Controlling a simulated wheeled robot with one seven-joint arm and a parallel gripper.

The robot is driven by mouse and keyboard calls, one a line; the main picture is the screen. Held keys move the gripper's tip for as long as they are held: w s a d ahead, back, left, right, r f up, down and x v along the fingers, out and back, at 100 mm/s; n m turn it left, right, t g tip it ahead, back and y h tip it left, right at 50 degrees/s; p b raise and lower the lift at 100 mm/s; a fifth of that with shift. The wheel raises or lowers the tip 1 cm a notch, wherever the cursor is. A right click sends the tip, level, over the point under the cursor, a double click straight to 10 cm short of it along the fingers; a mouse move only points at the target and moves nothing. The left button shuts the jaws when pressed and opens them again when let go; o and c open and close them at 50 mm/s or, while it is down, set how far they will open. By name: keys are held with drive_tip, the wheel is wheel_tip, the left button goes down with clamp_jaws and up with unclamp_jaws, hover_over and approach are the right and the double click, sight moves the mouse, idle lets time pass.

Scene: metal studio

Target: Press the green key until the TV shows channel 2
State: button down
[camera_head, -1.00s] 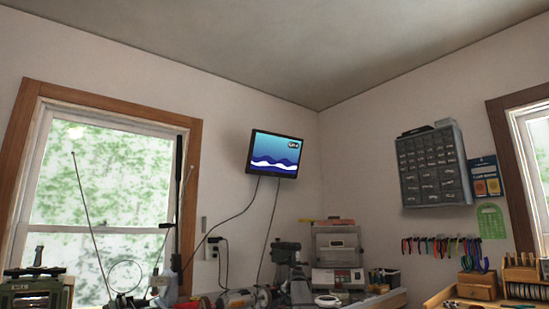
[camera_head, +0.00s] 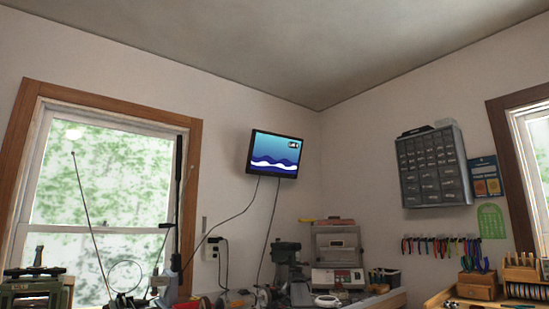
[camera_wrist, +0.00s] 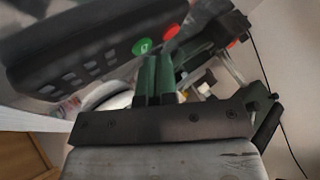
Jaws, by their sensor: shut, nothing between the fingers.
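A dark remote (camera_wrist: 85,50) fills the upper left of the wrist view, tilted, with several grey keys. Its round green key (camera_wrist: 142,46) sits near its right end, beside a red key (camera_wrist: 170,31). My gripper (camera_wrist: 158,60) is shut and empty, its two green fingers side by side. The fingertips are just below and right of the green key in the picture; I cannot tell whether they touch it. The TV (camera_head: 275,153) on the wall shows blue and white waves. A small channel label is at its upper right, too small to read surely.
A cluttered bench with tools and a grey machine (camera_head: 337,257) stands below the TV. A drawer cabinet (camera_head: 432,167) hangs on the right wall. In the wrist view, another red round part (camera_wrist: 230,43) and a dark cable (camera_wrist: 262,65) lie right of the fingers.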

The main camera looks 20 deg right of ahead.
drive_tip(key=shift+f, duration=0.15)
idle(0.5)
drive_tip(key=shift+r, duration=0.6)
drive_tip(key=shift+r, duration=3)
idle(0.6)
drive_tip(key=shift+f, duration=3)
